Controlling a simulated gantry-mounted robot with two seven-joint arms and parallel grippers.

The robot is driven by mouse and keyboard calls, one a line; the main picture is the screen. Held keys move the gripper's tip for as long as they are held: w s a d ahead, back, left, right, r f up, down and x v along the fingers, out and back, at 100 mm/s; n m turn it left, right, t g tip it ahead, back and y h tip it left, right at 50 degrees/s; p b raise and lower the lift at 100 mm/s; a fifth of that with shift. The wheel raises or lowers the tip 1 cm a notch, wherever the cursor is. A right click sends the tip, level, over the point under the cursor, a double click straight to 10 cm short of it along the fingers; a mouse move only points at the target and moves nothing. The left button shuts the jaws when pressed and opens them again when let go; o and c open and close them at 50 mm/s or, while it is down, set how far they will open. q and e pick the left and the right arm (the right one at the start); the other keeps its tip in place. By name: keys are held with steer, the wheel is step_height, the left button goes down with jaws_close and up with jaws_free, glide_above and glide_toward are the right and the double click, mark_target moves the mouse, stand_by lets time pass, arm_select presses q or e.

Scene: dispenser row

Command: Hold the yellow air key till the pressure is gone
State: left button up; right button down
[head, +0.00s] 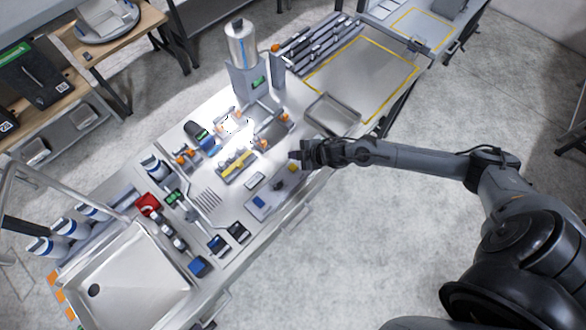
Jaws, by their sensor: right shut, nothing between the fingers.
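A small yellow key (293,168) sits at the right end of a flat grey panel (275,194) near the bench's front edge. A blue key (259,203) is on the same panel, farther left. My right gripper (296,157) is shut and empty, reaching in from the right, and shows just above and beside the yellow key in the picture. I cannot tell whether its fingertips touch the key. No pressure reading is legible. My left gripper is out of view.
A metal tray (333,114) lies just behind the gripper. Orange-knobbed fixtures (268,134) and a silver cylinder on a stand (241,42) stand farther back. A sink (130,280) is at lower left. The yellow-outlined area (365,75) at upper right is clear.

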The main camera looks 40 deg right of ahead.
mark_target(295, 168)
step_height(295, 168, down, 4)
steer(key=b, duration=0.3)
steer(key=shift+f+b, duration=0.7)
steer(key=shift+f, duration=0.35)
stand_by(0.9)
steer(key=shift+f, duration=0.15)
steer(key=shift+f, duration=0.25)
